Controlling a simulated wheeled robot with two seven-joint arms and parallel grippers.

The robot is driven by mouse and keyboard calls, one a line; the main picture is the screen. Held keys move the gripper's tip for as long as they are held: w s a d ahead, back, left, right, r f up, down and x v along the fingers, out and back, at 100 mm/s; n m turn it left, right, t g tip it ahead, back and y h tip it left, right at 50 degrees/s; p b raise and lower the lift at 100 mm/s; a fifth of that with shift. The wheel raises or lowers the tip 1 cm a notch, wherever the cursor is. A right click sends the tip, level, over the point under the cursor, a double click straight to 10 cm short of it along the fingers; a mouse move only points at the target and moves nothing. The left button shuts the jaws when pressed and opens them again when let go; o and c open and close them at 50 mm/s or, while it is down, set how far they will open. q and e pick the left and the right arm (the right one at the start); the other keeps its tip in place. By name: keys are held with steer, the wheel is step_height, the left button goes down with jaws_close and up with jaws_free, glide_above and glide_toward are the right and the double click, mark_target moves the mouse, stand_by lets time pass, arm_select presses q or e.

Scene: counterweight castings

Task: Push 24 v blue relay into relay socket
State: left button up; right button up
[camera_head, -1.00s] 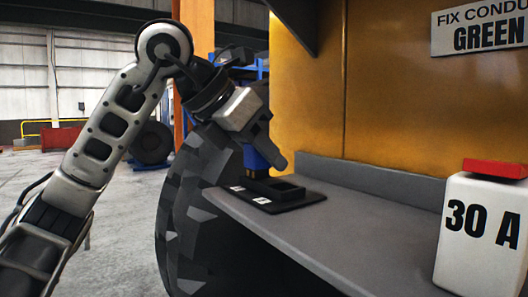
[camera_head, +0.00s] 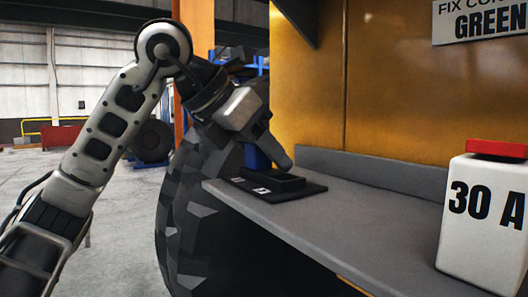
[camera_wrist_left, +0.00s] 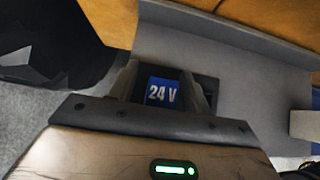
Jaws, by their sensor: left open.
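The blue relay, marked "24 V" (camera_wrist_left: 162,92), shows label up between my left gripper's fingers in the left wrist view. How deep it sits in the socket cannot be told. The black relay socket (camera_head: 308,188) lies on the grey shelf near its left end, with small white labels on its front. A dark opening (camera_wrist_left: 208,88) shows beside the relay. My left gripper (camera_head: 285,163) points down just above the socket, its fingers (camera_wrist_left: 160,90) open on both sides of the relay. In the head view the fingers hide the relay or I cannot pick it out. My right gripper is not in view.
A white block marked "30 A" with a red top (camera_head: 483,222) stands at the right on the grey shelf (camera_head: 370,220). An ochre panel (camera_head: 390,90) rises behind a low grey lip. The shelf middle is clear.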

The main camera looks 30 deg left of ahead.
arm_select(q)
steer(key=shift+d+f, duration=0.1)
steer(key=shift+f, duration=0.15)
steer(key=shift+s+r, duration=0.2)
steer(key=shift+r, duration=0.05)
steer(key=p+v, duration=0.3)
steer(key=v, duration=1.2)
steer(key=shift+s+r, duration=0.2)
steer(key=shift+r, duration=0.15)
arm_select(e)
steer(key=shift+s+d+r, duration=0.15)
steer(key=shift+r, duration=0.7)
